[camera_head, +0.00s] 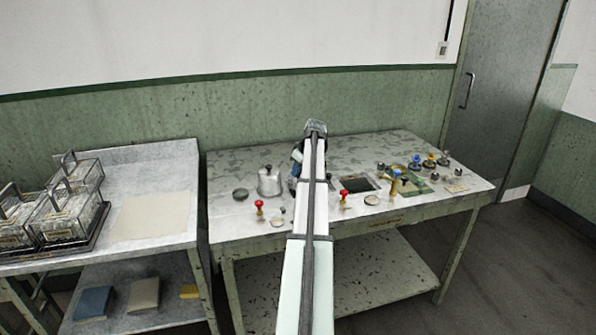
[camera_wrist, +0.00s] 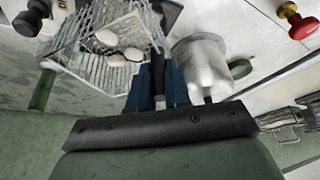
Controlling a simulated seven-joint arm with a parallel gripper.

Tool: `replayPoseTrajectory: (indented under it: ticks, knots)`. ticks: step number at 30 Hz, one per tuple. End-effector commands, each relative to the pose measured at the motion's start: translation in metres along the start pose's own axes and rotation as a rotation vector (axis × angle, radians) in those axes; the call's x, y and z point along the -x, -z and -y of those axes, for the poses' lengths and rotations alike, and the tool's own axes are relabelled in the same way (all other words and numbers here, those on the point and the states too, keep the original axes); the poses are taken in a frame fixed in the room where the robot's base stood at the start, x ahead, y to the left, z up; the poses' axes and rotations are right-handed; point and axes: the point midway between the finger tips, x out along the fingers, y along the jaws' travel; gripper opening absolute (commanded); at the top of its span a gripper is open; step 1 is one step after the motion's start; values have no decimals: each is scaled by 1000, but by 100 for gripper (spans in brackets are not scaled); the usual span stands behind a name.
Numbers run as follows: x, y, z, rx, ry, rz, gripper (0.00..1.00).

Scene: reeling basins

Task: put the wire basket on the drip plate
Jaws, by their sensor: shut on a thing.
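In the wrist view my gripper (camera_wrist: 158,82) has its blue fingers closed around the dark handle of a wire basket (camera_wrist: 88,50). The basket is pale wire mesh with several white oval pieces in it, and looks tilted in this view. In the head view my gripper (camera_head: 297,158) is mostly hidden behind my arm, above the speckled bench, and the held basket is hidden too. A dark square plate or opening (camera_head: 358,184) lies in the bench top right of my arm; I cannot tell whether it is the drip plate.
A metal pot (camera_head: 270,181) stands just left of my arm, close to the gripper. Red knobs (camera_head: 259,205) line the front edge. Several coloured valves (camera_head: 416,161) crowd the right.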

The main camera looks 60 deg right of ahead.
Motion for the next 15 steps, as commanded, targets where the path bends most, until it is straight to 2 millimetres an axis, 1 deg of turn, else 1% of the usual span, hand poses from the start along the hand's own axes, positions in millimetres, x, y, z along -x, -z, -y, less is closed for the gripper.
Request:
replayPoseTrajectory:
  ticks: [10,11,15]
  knots:
    - [-2,-1,0,0,0,0,0]
    - [-2,-1,0,0,0,0,19]
    - [-2,-1,0,0,0,0,33]
